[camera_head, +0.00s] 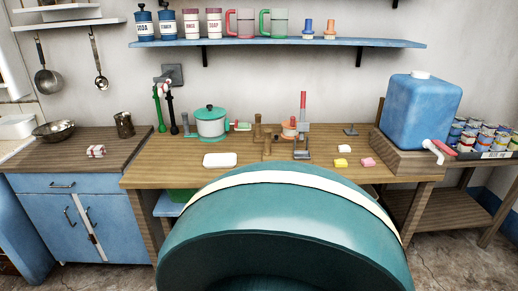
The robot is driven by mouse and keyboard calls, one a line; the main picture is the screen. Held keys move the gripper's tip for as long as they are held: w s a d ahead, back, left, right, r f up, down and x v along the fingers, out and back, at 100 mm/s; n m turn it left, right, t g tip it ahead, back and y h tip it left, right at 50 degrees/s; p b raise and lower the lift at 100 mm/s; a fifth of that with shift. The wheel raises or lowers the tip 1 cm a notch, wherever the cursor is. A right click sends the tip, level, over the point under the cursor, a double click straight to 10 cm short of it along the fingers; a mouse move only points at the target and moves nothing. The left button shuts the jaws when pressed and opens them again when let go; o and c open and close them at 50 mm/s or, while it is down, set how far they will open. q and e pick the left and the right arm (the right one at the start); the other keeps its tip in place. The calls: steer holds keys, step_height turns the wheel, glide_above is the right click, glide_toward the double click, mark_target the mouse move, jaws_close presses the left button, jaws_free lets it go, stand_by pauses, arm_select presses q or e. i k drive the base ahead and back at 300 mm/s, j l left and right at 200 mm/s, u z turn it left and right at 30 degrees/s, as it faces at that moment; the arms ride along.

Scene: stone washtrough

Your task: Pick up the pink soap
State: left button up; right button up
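Nothing covers the pink soap. Neither of my grippers is in view.
A blue water container (420,108) with a red-and-white tap stands on a wooden stand to the right. A white dish (220,159) and a green-lidded pot (210,122) are left of the middle. A blue shelf (280,43) with canisters and mugs hangs above.

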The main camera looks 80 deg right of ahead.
mark_target(368, 162)
steer(key=z, duration=3.3)
